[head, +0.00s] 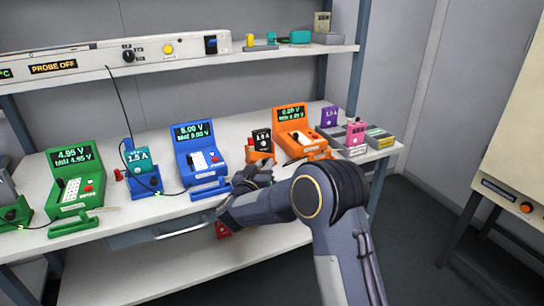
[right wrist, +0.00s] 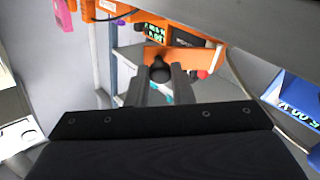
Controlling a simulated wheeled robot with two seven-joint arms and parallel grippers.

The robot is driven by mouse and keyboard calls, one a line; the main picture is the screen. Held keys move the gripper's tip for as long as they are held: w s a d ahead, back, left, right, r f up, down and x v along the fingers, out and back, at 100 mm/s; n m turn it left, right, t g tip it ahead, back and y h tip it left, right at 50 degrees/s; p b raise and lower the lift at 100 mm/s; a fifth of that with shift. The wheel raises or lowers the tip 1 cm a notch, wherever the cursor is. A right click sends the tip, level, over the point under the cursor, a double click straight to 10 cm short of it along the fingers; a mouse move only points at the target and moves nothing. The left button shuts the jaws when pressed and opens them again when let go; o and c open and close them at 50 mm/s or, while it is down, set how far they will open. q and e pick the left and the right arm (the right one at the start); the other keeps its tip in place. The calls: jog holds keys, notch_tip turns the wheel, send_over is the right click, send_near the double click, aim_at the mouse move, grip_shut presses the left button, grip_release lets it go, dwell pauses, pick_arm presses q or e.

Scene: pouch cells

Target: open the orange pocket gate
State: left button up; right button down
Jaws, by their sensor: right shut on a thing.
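The orange pocket (head: 252,154) stands near the front of the bench, with a black cell marked 1.0 A (head: 261,139) upright in it. In the right wrist view its orange gate (right wrist: 181,59) is a flat plate with a black knob (right wrist: 160,71). My right gripper (head: 262,174) is at the front of the pocket, and it also shows in the right wrist view (right wrist: 159,84). Its fingers are shut on the black knob. In the head view the arm and gripper hide the knob and much of the gate. My left gripper is not in view.
The orange tester (head: 299,133) stands right of the pocket, the blue tester (head: 196,157) left. A blue pocket (head: 143,181) and a green tester (head: 73,185) are farther left. Pink (head: 355,134) and purple (head: 329,117) cells stand at the right. A drawer handle (head: 181,231) is below the bench edge.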

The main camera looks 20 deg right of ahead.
jog(key=shift+a+m+g+h+p, duration=0.4)
jog(key=shift+a+m+g+h, duration=0.15)
jog(key=shift+h, duration=0.25)
jog(key=c, duration=1.3)
grip_release()
jog(key=shift+o, duration=0.2)
jog(key=v, duration=0.7)
jog(key=shift+s+a, duration=0.25)
jog(key=shift+s, duration=0.05)
